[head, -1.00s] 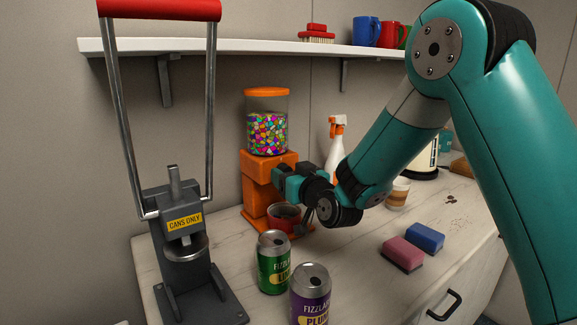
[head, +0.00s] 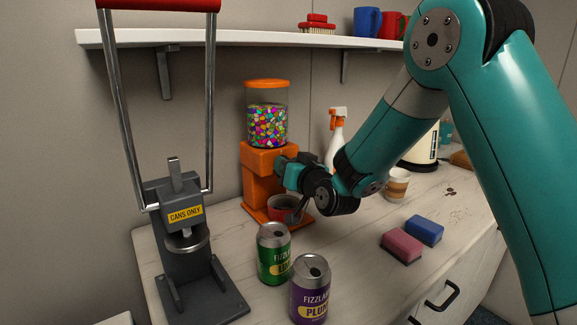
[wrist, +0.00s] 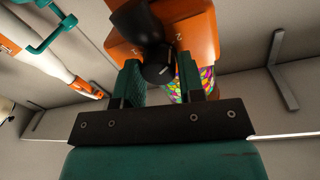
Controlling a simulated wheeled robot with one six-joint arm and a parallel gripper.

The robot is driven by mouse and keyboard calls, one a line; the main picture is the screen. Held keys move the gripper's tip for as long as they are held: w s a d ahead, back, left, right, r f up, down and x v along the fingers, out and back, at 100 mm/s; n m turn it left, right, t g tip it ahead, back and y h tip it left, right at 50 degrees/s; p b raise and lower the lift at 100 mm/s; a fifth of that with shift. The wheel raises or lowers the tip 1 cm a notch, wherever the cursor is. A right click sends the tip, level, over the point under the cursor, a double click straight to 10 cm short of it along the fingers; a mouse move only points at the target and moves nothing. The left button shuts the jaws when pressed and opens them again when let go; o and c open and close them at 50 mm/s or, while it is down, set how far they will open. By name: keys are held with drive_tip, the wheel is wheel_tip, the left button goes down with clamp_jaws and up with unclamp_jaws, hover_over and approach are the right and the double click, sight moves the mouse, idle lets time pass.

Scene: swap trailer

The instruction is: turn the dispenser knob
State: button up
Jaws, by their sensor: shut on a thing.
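The orange dispenser (head: 262,186) stands on the counter against the wall, with a clear jar of coloured candy (head: 267,123) on top. Its black knob (wrist: 158,68) shows in the wrist view between the two teal fingers of my gripper (wrist: 160,82), in front of the orange body. My gripper (head: 288,172) is at the dispenser's front in the head view and is shut on the knob. In the head view the gripper and wrist hide the knob.
A green can (head: 273,255) and a purple can (head: 310,292) stand in front of the dispenser. A grey can crusher (head: 180,230) is at the left. A spray bottle (head: 336,140), paper cup (head: 397,185) and two sponges (head: 402,246) are to the right.

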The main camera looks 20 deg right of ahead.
idle(0.3)
drive_tip(key=o, duration=0.9)
drive_tip(key=shift+b+v, duration=7.1)
drive_tip(key=shift+v, duration=1.55)
drive_tip(key=shift+r, duration=0.1)
